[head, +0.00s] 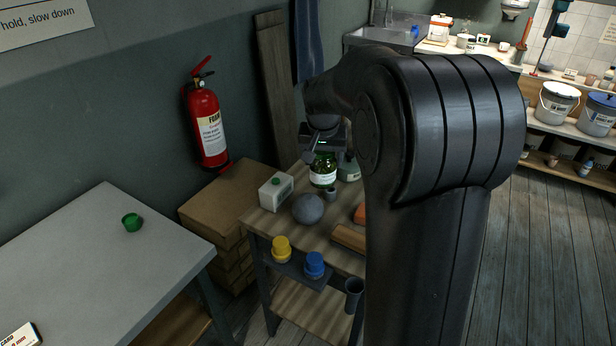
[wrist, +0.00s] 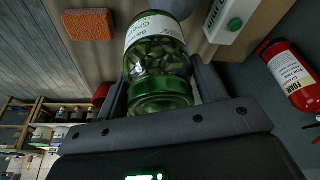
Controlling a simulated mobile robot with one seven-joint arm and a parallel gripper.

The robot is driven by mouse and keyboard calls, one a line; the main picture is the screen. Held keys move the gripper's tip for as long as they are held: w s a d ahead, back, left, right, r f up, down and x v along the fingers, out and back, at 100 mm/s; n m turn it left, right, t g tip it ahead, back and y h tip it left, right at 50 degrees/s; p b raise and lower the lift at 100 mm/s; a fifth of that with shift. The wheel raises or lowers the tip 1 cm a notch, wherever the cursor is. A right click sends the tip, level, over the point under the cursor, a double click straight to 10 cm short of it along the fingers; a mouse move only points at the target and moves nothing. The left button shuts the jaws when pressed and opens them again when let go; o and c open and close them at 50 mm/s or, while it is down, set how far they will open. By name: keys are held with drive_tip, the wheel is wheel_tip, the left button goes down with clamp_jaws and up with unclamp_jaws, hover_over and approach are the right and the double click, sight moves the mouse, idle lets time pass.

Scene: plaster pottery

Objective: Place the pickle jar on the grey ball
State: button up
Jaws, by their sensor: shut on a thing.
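The pickle jar (head: 323,172) is green glass with a white label and a green lid. It is upright behind the grey ball in the head view. My gripper (head: 322,150) is shut on the jar from above. In the wrist view the jar (wrist: 158,60) sits between the two fingers of my gripper (wrist: 162,92), lid toward the camera. The grey ball (head: 308,208) rests on the wooden bench top, in front of the jar and slightly left. I cannot tell whether the jar's base touches the bench.
A white carton with a green cap (head: 276,191) stands left of the ball. A pale green container (head: 348,168) is right of the jar. My arm hides the bench's right side.

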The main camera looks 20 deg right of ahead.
drive_tip(key=shift+w+a+f, duration=0.4)
drive_tip(key=shift+a+f, duration=0.15)
drive_tip(key=shift+f, duration=0.5)
drive_tip(key=shift+w+a+f, duration=0.35)
drive_tip(key=shift+a+f, duration=0.25)
drive_tip(key=shift+f, duration=0.5)
drive_tip(key=shift+w+a+f, duration=0.4)
drive_tip(key=shift+a+f, duration=0.15)
drive_tip(key=shift+f, duration=0.5)
drive_tip(key=o, duration=1.4)
drive_tip(key=shift+f, duration=0.15)
